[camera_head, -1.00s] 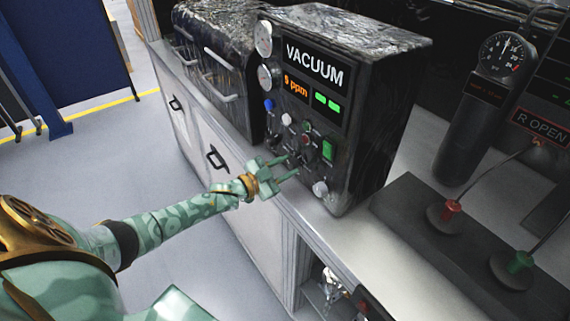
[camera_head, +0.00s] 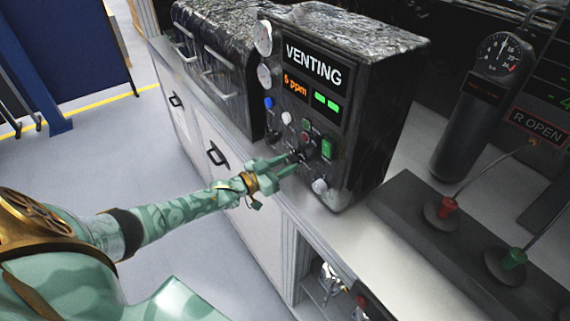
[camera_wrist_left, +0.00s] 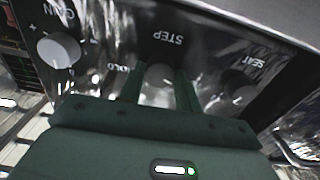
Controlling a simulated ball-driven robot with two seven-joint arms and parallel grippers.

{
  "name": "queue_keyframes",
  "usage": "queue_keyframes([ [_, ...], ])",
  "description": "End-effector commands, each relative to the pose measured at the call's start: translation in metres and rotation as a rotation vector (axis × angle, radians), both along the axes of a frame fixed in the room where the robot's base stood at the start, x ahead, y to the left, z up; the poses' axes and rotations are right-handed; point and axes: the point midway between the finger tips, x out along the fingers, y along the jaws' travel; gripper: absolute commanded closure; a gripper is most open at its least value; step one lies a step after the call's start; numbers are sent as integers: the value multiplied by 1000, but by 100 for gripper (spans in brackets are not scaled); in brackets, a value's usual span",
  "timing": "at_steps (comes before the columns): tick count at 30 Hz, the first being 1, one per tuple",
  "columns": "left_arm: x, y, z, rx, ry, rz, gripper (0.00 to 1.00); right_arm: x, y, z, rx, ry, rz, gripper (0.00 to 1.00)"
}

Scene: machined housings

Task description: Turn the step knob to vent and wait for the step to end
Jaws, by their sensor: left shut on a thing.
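The step knob (camera_wrist_left: 160,78) shows in the left wrist view between my left gripper's fingers, under the upside-down word STEP. My left gripper (camera_head: 295,160) is shut on it at the front panel of the dark machine (camera_head: 375,100). In the head view the fingers and panel controls mostly hide the knob. The display (camera_head: 314,65) reads VENTING. A smaller orange readout (camera_head: 295,87) shows about 5 ppm, with two green lights beside it. My right gripper is in neither view.
A white knob marked GAIN (camera_wrist_left: 58,50) and a dark SEAT knob (camera_wrist_left: 238,93) flank the step knob. A green switch (camera_head: 326,148) sits to the right. A cylindrical gauge (camera_head: 490,90) and a base with red (camera_head: 448,206) and green (camera_head: 514,258) clips stand on the bench.

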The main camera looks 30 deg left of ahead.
Motion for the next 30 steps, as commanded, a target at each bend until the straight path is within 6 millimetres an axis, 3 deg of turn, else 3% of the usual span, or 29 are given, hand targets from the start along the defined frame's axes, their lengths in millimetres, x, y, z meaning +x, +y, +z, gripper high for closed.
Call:
queue_keyframes([
  [10, -1, 0, -1, -1, 4, 0, 90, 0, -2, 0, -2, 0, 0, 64],
  [11, -1, 0, -1, -1, 4, 0, 58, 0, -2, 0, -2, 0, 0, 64],
  [12, -1, 0, -1, -1, 4, 0, 47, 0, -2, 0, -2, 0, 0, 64],
  [13, 0, 0, -1, 0, 2, 0, 45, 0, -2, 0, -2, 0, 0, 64],
  [23, -4, 2, -1, 0, 2, 0, 45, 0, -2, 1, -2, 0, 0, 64],
  [26, -16, 7, -1, 1, 4, 0, 45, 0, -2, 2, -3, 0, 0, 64],
  [30, -47, 19, -2, 2, 7, 0, 45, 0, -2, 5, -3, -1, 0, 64],
])
